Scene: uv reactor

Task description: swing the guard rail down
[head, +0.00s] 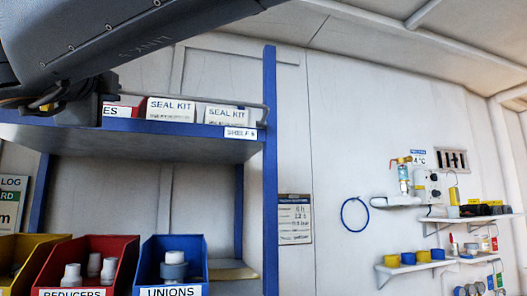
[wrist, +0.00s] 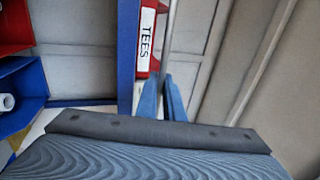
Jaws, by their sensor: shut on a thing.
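The guard rail (head: 240,102) is a thin grey bar along the upper shelf, level with the upper part of the seal kit boxes, and it bends down at its right end by the blue post. In the wrist view the rail (wrist: 170,38) runs up from between the blue fingers of my gripper (wrist: 162,98). My gripper is shut on the rail. In the head view my arm crosses the upper left, and the fingertips and left part of the rail are hard to make out.
The upper shelf (head: 190,126) holds seal kit boxes (head: 171,110) and a red TEES box (wrist: 146,35) close to my fingers. Below stand yellow, red and blue bins (head: 172,262) of fittings. A blue post (head: 270,170) bounds the rack. Wall right of it holds small shelves.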

